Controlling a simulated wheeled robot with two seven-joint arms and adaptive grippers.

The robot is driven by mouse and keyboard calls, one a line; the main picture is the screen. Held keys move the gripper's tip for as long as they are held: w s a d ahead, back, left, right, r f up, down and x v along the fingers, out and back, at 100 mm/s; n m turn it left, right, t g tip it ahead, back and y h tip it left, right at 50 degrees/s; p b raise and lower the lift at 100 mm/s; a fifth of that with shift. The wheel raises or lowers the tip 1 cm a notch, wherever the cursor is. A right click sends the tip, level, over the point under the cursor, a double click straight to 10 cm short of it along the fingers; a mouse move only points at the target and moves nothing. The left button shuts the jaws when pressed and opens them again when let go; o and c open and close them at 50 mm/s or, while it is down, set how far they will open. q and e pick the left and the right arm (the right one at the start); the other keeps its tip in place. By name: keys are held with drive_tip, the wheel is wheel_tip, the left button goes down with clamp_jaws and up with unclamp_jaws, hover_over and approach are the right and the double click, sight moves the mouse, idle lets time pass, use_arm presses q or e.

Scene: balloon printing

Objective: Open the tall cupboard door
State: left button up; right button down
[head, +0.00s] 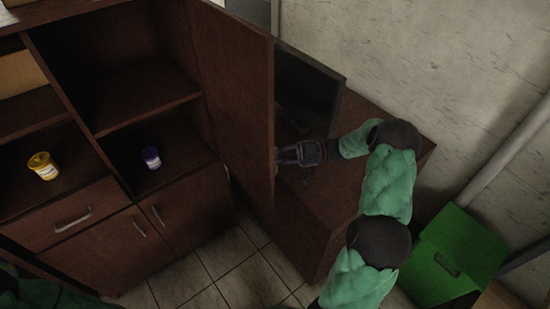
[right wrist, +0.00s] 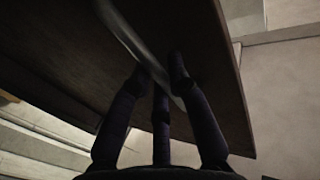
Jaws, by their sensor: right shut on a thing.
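The tall cupboard (head: 130,60) is dark brown wood, at the left of the head view. Its tall door (head: 235,90) stands swung outward, so the inner shelves show. My right gripper (head: 284,156) is on the outer face of the door, its arm reaching in from the lower right. In the right wrist view its dark fingers (right wrist: 160,75) are closed around the long metal handle (right wrist: 122,32) on the door panel (right wrist: 60,65). In the head view the handle is mostly hidden by the door. My left gripper is out of view; only a green sleeve shows lower left.
A yellow jar (head: 43,166) and a purple jar (head: 151,158) stand on the shelves. A low brown cabinet (head: 335,210) bearing a dark panel (head: 310,85) stands right of the door. A green bin (head: 455,250) is lower right. Tiled floor (head: 235,275) is clear.

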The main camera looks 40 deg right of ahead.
drive_tip(key=c, duration=1.2)
unclamp_jaws()
drive_tip(key=shift+o, duration=0.2)
drive_tip(key=v, duration=1.2)
